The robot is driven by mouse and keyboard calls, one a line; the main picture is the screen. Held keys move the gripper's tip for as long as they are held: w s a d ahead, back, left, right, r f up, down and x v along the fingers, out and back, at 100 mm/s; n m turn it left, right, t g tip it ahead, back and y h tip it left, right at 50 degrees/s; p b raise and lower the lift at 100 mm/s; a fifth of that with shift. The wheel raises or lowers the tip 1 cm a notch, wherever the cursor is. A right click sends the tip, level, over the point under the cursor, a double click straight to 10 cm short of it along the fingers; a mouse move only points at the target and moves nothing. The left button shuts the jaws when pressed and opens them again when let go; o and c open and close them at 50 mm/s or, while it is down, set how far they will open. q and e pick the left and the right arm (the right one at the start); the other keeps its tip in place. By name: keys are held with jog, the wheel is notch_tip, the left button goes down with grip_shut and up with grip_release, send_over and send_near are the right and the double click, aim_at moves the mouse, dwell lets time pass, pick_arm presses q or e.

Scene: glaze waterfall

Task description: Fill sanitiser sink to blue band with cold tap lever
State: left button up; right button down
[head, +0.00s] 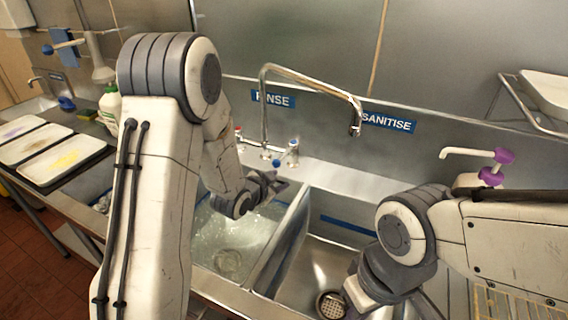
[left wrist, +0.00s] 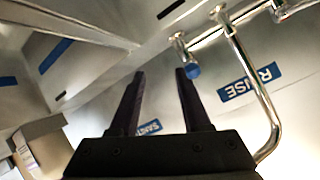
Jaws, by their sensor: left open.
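The sanitise sink (head: 298,262) is right of the water-holding rinse sink. A blue band (head: 348,224) runs along its back wall; its strainer (head: 332,304) shows and I see no water over it. The chrome tap (head: 310,78) ends in a spout tip near the SANITISE sign, with no stream visible. The blue-marked cold lever (head: 292,150) is at the tap base, and its blue cap (left wrist: 193,72) shows by one fingertip in the left wrist view. My left gripper (head: 268,186) is open, below and left of the lever; contact is unclear. My right gripper (head: 368,290) shows partly; its fingers are hidden.
Trays (head: 62,160) and a white bottle (head: 110,105) are at left. A divider (head: 285,238) separates the sinks.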

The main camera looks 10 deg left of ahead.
aim_at(283, 154)
pick_arm(q)
jog(key=w+a+f+t, duration=0.1)
jog(key=a+f+t, duration=0.1)
jog(key=a+t, duration=0.15)
jog(key=shift+m+t+h, duration=0.8)
jog(key=shift+t+h, duration=0.1)
jog(key=shift+t, duration=0.05)
jog(key=x, duration=0.3)
jog(key=r+p+x, duration=0.1)
jog(key=x, duration=0.2)
jog(key=r+p+x, duration=0.1)
jog(key=x, duration=0.2)
jog(key=shift+w+a, duration=0.15)
jog(key=shift+w, duration=0.1)
jog(key=shift+w+f, duration=0.15)
jog(key=shift+w, duration=0.55)
pick_arm(e)
jog(key=shift+r, duration=0.9)
pick_arm(q)
grip_shut()
